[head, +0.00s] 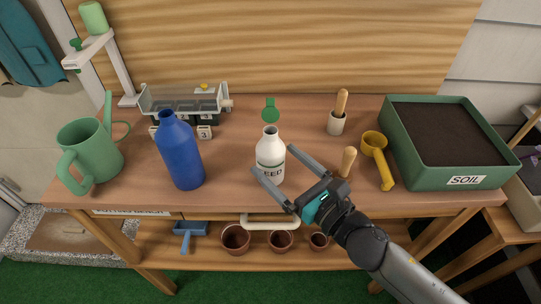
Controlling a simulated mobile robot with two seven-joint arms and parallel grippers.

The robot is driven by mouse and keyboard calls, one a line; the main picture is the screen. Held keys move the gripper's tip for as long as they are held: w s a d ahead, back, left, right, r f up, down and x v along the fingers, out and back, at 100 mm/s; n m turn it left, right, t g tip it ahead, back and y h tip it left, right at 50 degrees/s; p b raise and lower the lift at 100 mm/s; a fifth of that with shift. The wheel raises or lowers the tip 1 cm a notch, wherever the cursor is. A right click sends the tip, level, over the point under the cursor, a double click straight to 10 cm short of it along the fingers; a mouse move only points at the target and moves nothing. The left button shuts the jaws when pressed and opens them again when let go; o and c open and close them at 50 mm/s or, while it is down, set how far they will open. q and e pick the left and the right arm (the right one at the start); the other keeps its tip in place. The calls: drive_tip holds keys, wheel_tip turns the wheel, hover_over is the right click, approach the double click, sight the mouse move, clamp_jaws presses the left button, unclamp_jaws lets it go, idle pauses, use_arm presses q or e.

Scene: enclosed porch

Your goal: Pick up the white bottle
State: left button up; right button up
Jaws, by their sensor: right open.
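The white bottle (270,147), with dark lettering ending in "EED" on its label, stands upright on the wooden bench. Its mouth is uncapped. My right gripper (272,165) comes in from the lower right and is open, its two fingers pointing at the bottle. One finger lies in front of the bottle's lower part and the other is near its right side. Whether the fingers touch the bottle cannot be told. My left gripper is not in view.
A blue bottle (180,152) and green watering can (90,152) stand left on the bench (225,193). A wooden-handled tool (347,162), yellow scoop (376,155) and soil box (455,179) are right. Pots (236,240) sit below.

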drive_tip(key=shift+d+f+x, duration=0.1)
drive_tip(key=shift+f+x, duration=0.1)
drive_tip(key=shift+x, duration=1.4)
drive_tip(key=shift+d+f+x, duration=0.1)
drive_tip(key=shift+f+x, duration=0.05)
drive_tip(key=shift+x, duration=1.45)
drive_tip(key=shift+w, duration=0.1)
drive_tip(key=shift+c, duration=0.2)
drive_tip(key=c, duration=1.4)
